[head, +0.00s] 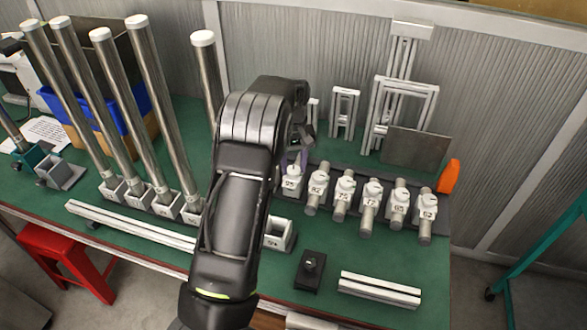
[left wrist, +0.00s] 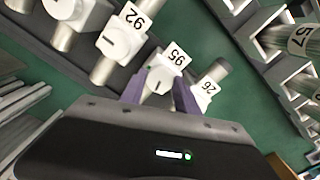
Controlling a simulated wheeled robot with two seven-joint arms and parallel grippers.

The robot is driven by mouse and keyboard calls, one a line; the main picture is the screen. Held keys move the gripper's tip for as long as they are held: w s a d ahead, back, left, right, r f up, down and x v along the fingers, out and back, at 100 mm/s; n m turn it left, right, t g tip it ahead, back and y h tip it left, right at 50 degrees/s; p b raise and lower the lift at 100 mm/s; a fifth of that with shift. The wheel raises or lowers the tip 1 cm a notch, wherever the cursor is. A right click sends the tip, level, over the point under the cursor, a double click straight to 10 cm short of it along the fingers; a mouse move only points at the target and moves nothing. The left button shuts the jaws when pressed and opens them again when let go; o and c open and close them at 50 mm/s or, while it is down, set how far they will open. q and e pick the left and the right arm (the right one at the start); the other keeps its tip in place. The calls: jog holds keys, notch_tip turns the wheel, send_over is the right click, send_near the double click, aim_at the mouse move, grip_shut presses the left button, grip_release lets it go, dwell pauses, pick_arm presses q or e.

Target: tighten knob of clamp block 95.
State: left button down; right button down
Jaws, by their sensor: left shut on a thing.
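Clamp block 95 (head: 291,183) is a white block at the left end of the visible row on the dark rail, its top partly hidden by my left gripper (head: 294,160). In the left wrist view its label (left wrist: 176,56) reads 95. The white knob (left wrist: 158,80) of block 95 sits between the two purple fingers of my left gripper (left wrist: 160,93), which are shut on it. The knob has a dark line on its face. My right gripper is in neither view.
Clamp block 92 (head: 318,181) stands close beside, with several more numbered blocks to the right. Another block (left wrist: 205,92), labelled 26, is on the other side. Tall steel posts (head: 152,100) stand at left. A small black block (head: 309,271) lies in front.

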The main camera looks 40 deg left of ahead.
pick_arm(q)
jog(key=m+b, duration=0.1)
jog(key=m, duration=0.4)
jog(key=shift+m+b, duration=0.3)
jog(key=m+b, duration=0.1)
jog(key=m, duration=0.4)
jog(key=shift+a, duration=0.1)
jog(key=m, duration=0.5)
jog(key=shift+m, duration=0.4)
jog(key=m, duration=0.4)
jog(key=shift+m, duration=0.4)
jog(key=c, duration=0.9)
grip_release()
